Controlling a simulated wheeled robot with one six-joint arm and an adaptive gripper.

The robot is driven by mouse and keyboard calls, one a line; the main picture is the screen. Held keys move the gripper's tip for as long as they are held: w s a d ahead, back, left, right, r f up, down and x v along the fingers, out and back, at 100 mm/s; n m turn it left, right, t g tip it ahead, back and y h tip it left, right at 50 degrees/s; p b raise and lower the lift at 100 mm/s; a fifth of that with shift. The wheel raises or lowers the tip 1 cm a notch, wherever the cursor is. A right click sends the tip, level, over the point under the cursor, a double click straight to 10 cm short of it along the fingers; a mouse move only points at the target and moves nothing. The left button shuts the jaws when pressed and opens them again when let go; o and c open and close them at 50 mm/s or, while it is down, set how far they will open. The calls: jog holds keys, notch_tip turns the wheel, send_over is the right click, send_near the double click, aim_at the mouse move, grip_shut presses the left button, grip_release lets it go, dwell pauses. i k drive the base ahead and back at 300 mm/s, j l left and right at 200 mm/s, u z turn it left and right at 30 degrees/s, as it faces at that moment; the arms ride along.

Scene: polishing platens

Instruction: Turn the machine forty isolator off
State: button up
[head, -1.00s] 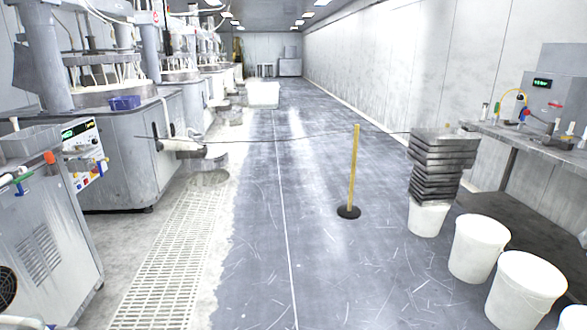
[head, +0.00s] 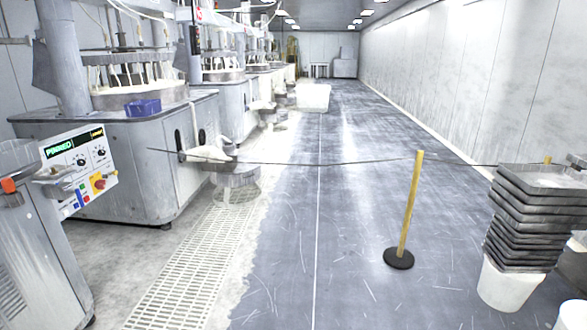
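A control panel (head: 82,160) stands at the left, with a lit green display, black knobs and coloured buttons. A red rotary switch on a yellow plate (head: 100,182) sits at its lower right and looks like an isolator. Its handle position is too small to tell. No machine number is readable, so I cannot tell which machine is forty. Large grey polishing machines (head: 120,150) stand in a row along the left side, the nearest just behind the panel. My gripper is not in view.
A dark rope (head: 320,164) crosses the aisle, passing a yellow post (head: 409,205) on a black base. Stacked grey trays (head: 535,215) stand on a white bucket (head: 507,283) at the right. A floor grating (head: 180,265) runs along the left.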

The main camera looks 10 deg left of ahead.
aim_at(100, 185)
jog(key=i+j+u, duration=0.1)
jog(key=i+u, duration=0.3)
jog(key=i+l+u, duration=0.1)
jog(key=i+u, duration=0.3)
jog(key=i, duration=0.2)
jog(key=i+l+u, duration=0.2)
jog(key=i+u, duration=0.2)
jog(key=i+j+u, duration=0.15)
jog(key=i+u, duration=0.8)
jog(key=i+j, duration=0.2)
jog(key=i, duration=0.2)
jog(key=i+j+u, duration=0.15)
jog(key=i, duration=0.25)
jog(key=j, duration=0.1)
